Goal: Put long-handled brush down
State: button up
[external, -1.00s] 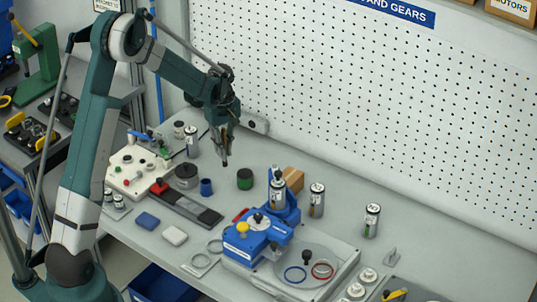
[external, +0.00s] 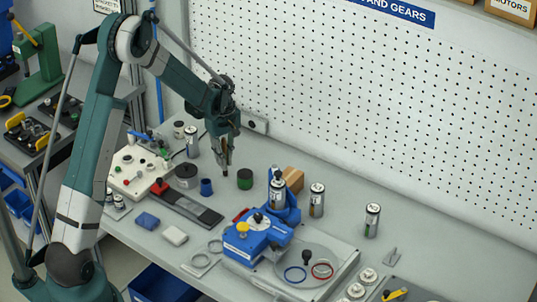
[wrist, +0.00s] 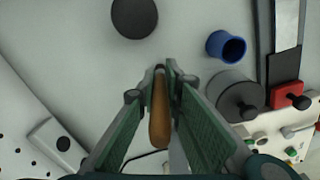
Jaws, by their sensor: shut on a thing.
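My gripper (external: 227,160) points down over the grey bench, between the blue cup and the dark green-sided cylinder. In the wrist view my gripper (wrist: 167,72) is shut on the long-handled brush (wrist: 160,117). The brush's orange-brown wooden handle lies between the two green fingers, with a dark end at the fingertips. In the external view the brush is too small to make out clearly. Its bristles are not clearly visible, and I cannot tell whether it touches the bench.
The dark green-sided cylinder (external: 245,179) stands right of my gripper, the blue cup (external: 206,187) left. A grey lidded pot (external: 186,176), a black strip fixture (external: 190,206) and a blue machine (external: 258,232) are nearby. The pegboard wall (external: 360,110) rises behind.

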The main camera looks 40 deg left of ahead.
aim_at(224, 138)
jog(key=shift+f, duration=0.15)
jog(key=o, duration=0.7)
jog(key=shift+o, duration=0.2)
jog(key=shift+r, duration=6.15)
jog(key=shift+r, duration=0.1)
